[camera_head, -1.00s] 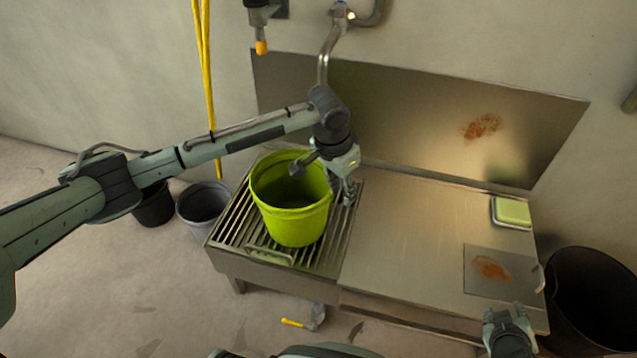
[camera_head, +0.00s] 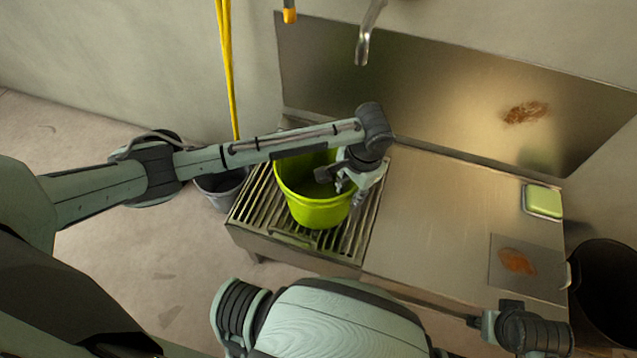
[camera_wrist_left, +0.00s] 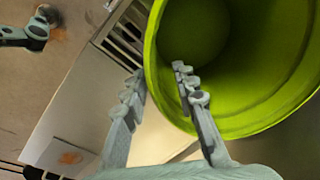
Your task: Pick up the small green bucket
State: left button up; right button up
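The green bucket (camera_head: 318,212) stands upright on the slatted grate at the left of the metal bench. My left gripper (camera_head: 353,190) is at the right side of its rim. In the left wrist view, the bucket (camera_wrist_left: 240,120) fills the right side. My left gripper (camera_wrist_left: 158,75) is open there, with one finger inside the bucket and one outside, and the rim runs between them. The fingers look apart from each other, not closed on the wall. My right gripper (camera_head: 478,322) is low at the right, over the bench's front edge; its fingers are too unclear to read.
The grate (camera_head: 252,205) joins a flat steel bench top (camera_head: 430,220). A green sponge (camera_head: 543,200) lies in a dish at the back right. A grey bucket (camera_head: 222,188) is on the floor at left, and a dark bin (camera_head: 605,285) is at right. A tap (camera_head: 366,40) hangs above.

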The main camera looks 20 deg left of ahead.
aim_at(347, 202)
pick_arm(q)
jog(key=f, duration=0.5)
jog(key=shift+w+a+f+b, duration=0.1)
jog(key=shift+a+f+b, duration=0.15)
jog(key=shift+b, duration=0.1)
pick_arm(e)
notch_tip(347, 202, up, 2)
jog(key=shift+s+d, duration=0.1)
pick_arm(q)
grip_shut()
